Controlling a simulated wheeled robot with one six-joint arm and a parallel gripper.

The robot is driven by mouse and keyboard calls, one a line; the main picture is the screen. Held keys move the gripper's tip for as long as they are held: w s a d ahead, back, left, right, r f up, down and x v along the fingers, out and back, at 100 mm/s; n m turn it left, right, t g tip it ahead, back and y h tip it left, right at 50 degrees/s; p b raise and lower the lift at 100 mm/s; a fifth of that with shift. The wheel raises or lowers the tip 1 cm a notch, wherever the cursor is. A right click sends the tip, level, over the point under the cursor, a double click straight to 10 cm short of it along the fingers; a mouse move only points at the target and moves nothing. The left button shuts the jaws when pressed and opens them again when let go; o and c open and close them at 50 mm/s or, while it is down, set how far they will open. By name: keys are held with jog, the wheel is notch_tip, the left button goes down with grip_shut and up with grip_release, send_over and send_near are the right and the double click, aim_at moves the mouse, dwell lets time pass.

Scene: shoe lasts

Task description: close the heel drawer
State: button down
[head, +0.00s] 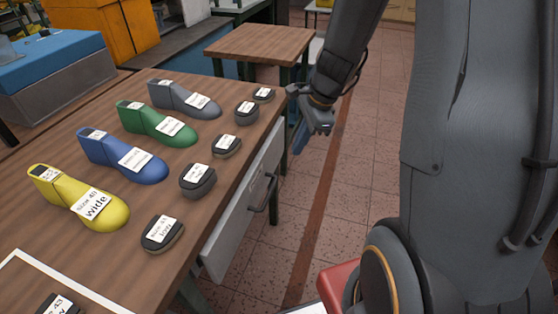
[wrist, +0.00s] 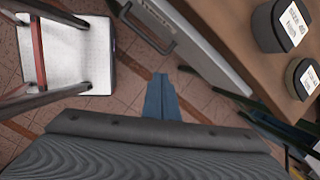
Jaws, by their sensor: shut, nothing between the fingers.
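The heel drawer (head: 232,222) has a pale grey front under the right edge of the workbench, with a dark bar handle (head: 268,196). No drawer interior shows, and I cannot tell whether the front stands slightly out. In the wrist view the drawer front (wrist: 205,50) and its handle (wrist: 150,32) lie at the top, beyond my fingertips. My gripper (head: 300,140) points down past the far end of the drawer, just right of the bench edge. Its blue fingers are together and empty, and show in the wrist view (wrist: 161,95), apart from the handle.
The workbench (head: 130,255) holds yellow (head: 75,200), blue (head: 125,158), green (head: 155,125) and grey (head: 185,100) shoe lasts, plus several dark labelled heel pieces (head: 198,180) along the edge. A small wooden table (head: 258,42) stands behind. The tiled floor (head: 345,190) right of the drawer is clear.

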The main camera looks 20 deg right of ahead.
jog(key=w+d+f+m, duration=0.3)
jog(key=w+m, duration=0.1)
jog(key=m, duration=0.2)
jog(key=w+a+f, duration=0.5)
jog(key=a+f, duration=0.1)
jog(key=f, duration=0.3)
jog(key=shift+f+t+y+p, duration=0.2)
jog(key=shift+t+y+p, duration=0.1)
jog(key=shift+t+p, duration=0.1)
